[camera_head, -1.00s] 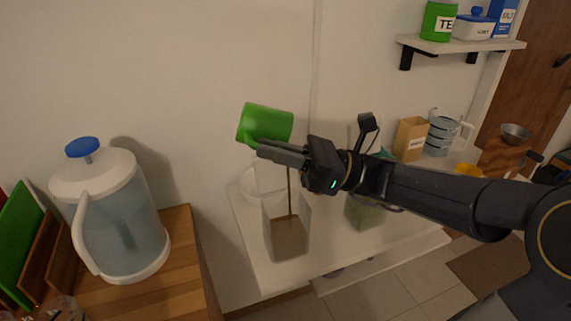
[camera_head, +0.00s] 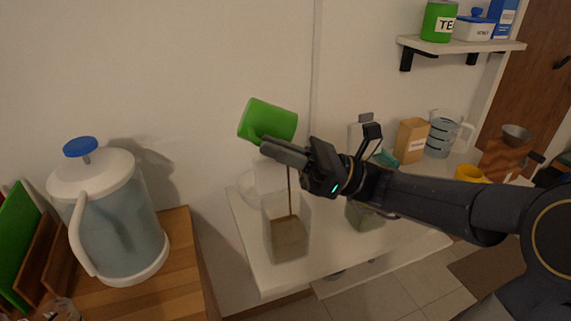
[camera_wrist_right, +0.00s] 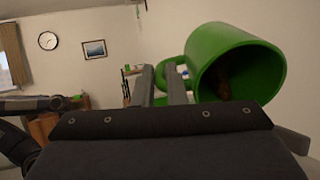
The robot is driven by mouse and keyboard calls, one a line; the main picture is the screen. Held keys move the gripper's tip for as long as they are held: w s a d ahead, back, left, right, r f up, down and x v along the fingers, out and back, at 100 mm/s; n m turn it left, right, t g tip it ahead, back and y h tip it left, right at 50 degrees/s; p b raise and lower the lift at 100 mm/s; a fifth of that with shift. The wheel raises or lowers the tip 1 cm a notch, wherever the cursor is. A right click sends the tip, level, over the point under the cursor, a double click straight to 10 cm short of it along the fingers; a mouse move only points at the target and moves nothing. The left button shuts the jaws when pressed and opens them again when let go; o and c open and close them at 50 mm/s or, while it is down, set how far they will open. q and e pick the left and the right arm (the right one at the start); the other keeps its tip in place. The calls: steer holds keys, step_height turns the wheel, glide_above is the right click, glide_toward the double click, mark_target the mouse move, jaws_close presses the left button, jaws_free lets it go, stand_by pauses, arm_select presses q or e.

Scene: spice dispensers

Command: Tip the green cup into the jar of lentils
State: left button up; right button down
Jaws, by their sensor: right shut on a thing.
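The green cup (camera_head: 268,120) is tilted in the air, its mouth hidden in the head view. My right gripper (camera_head: 268,146) is shut on its handle, which shows between the fingers (camera_wrist_right: 160,80) in the right wrist view. There the cup (camera_wrist_right: 250,62) shows its open mouth with some brown stuff inside. Below the gripper stands a clear square jar (camera_head: 287,240) with brownish contents, apparently the lentils; I see no label on it. A thin brown line runs from near the gripper down into this jar; I cannot tell whether it is a stick or a falling stream. My left gripper is not in view.
A second clear jar with greenish contents (camera_head: 364,216) stands partly behind my right arm. A cardboard box (camera_head: 411,140), a measuring jug (camera_head: 441,135) and a yellow cup (camera_head: 470,173) are farther right. A large lidded pitcher (camera_head: 118,220) stands on the wooden counter at left.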

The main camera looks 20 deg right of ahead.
steer(key=shift+s+d+y+b, duration=0.1)
steer(key=shift+d+y+b, duration=0.1)
steer(key=shift+y+b, duration=0.3)
stand_by(0.4)
